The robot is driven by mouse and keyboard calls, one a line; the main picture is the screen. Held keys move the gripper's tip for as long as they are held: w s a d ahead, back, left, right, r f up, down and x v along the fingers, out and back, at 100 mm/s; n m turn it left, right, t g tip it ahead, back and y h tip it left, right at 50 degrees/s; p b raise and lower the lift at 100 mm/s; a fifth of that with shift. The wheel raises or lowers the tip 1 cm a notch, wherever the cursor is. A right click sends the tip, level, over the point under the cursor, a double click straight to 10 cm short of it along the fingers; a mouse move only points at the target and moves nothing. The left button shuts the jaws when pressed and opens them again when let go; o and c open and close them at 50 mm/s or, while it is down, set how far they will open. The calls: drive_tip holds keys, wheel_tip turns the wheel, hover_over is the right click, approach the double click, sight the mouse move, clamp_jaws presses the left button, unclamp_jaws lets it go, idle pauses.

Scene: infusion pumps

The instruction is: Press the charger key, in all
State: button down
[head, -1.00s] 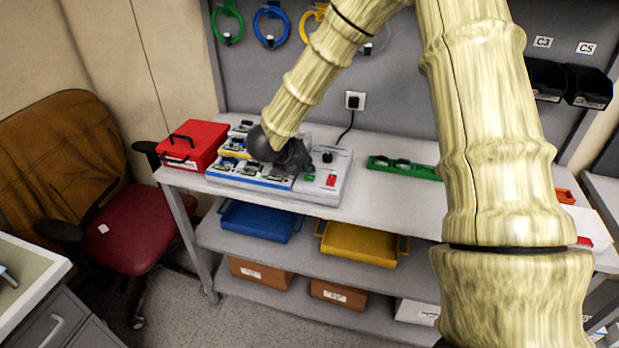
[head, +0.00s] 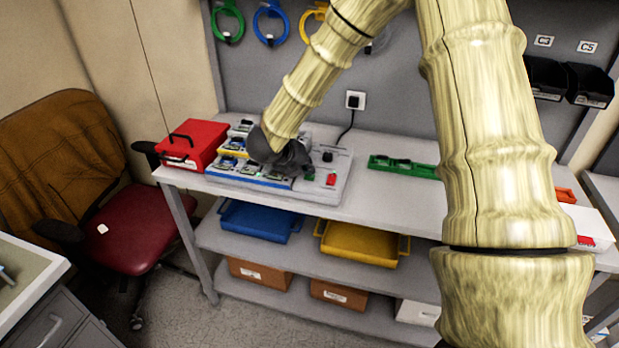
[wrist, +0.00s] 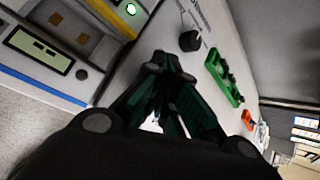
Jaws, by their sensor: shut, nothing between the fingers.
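The charger (head: 345,170) is a pale grey multi-bay station on the bench. Its right panel carries a red key (head: 331,179) and a black knob (head: 327,156). My gripper (head: 296,156) is shut and empty, over the right part of the bays, left of that panel. In the wrist view my fingers (wrist: 168,68) are together, over the pale panel. The black knob (wrist: 190,40) shows beyond the fingertips; the red key does not show there. A bay unit with a small screen (wrist: 38,47) and a green light (wrist: 131,8) lie to the left.
A red case (head: 193,146) stands left of the charger. A green tray (head: 404,167) lies to its right, with bare bench between. A wall socket (head: 355,100) with a black cable is behind. Blue (head: 260,221) and yellow (head: 360,243) trays sit on the shelf below.

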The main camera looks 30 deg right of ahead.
drive_tip(key=shift+f+b, duration=0.35)
drive_tip(key=shift+f, duration=0.05)
idle(0.7)
drive_tip(key=shift+r, duration=0.1)
drive_tip(key=shift+r+p, duration=0.4)
drive_tip(key=shift+r, duration=0.35)
drive_tip(key=shift+r+p, duration=1.4)
drive_tip(key=shift+r, duration=1.1)
drive_tip(key=shift+s+f, duration=0.1)
